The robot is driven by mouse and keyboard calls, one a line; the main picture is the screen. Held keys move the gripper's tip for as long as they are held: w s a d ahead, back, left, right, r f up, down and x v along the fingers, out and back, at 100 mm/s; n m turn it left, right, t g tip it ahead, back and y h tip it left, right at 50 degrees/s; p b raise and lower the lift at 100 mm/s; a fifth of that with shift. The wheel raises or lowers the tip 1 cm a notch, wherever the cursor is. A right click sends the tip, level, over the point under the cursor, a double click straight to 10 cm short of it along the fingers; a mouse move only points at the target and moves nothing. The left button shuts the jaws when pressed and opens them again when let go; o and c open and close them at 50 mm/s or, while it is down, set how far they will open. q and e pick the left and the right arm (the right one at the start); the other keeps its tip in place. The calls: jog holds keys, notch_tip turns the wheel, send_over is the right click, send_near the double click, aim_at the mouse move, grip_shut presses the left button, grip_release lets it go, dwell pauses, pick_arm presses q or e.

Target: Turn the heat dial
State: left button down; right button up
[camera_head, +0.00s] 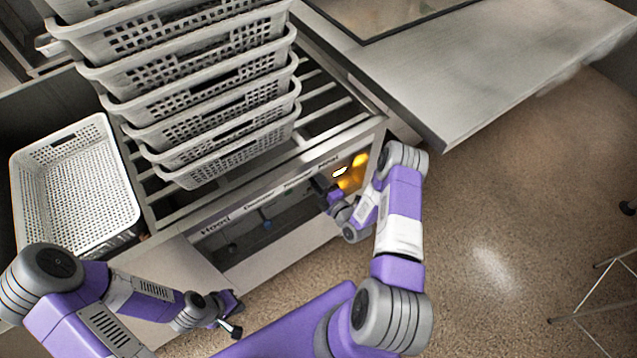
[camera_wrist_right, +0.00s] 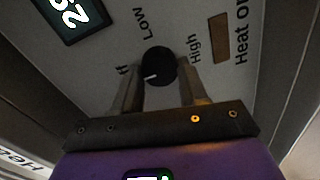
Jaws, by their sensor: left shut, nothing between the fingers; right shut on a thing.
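The heat dial (camera_wrist_right: 158,64) is a round black knob with a white mark, on a grey panel in the right wrist view. Its mark points toward the lower left in that view, on the side of the partly hidden "Off" label and away from "High". My right gripper (camera_wrist_right: 160,88) has its fingers on either side of the dial and is shut on it. In the head view my right gripper (camera_head: 322,188) is at the right end of the appliance's front panel and hides the dial. My left gripper (camera_head: 234,322) is shut and empty, low in front of the appliance.
A digital display (camera_wrist_right: 72,14) and a brown "Heat On" indicator (camera_wrist_right: 219,38) flank the dial. Several stacked perforated baskets (camera_head: 215,150) stand on the slatted top. Another basket (camera_head: 30,205) sits at left. A metal counter (camera_head: 500,65) is at upper right; the floor at right is mostly clear.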

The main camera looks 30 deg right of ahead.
jog(key=o, duration=1.1)
jog(key=shift+c, duration=0.2)
jog(key=shift+s, duration=0.1)
jog(key=s+p, duration=0.1)
jog(key=s, duration=0.6)
jog(key=shift+s+d+r+p, duration=0.15)
jog(key=shift+d+r+p, duration=0.15)
jog(key=shift+p, duration=0.1)
